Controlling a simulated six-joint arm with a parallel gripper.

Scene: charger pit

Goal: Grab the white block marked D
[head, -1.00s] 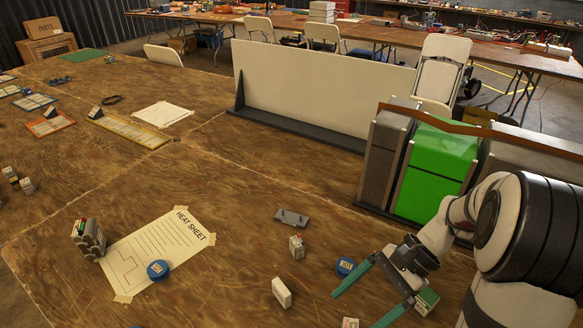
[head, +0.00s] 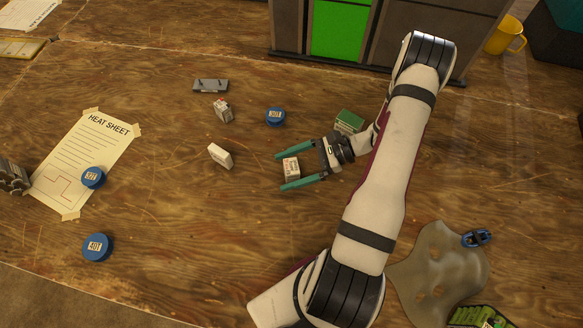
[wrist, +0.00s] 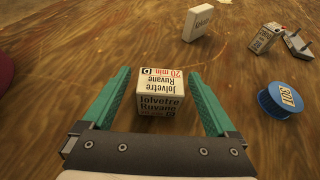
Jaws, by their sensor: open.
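A white block with black and red print (head: 291,167) stands on the wooden table. It also shows in the wrist view (wrist: 160,88), with "Jolvetre Ruvane", "20 min" and a small dark round mark that may be a D. My gripper (head: 283,171) is open, its two teal fingers on either side of this block with a gap to each.
A printed white block (head: 222,110), a blue disc (head: 275,117) and a grey bracket (head: 210,86) lie beyond the fingers. A green box (head: 348,122) is close to my wrist. The heat sheet (head: 104,140) lies left. The table in front of the blocks is clear.

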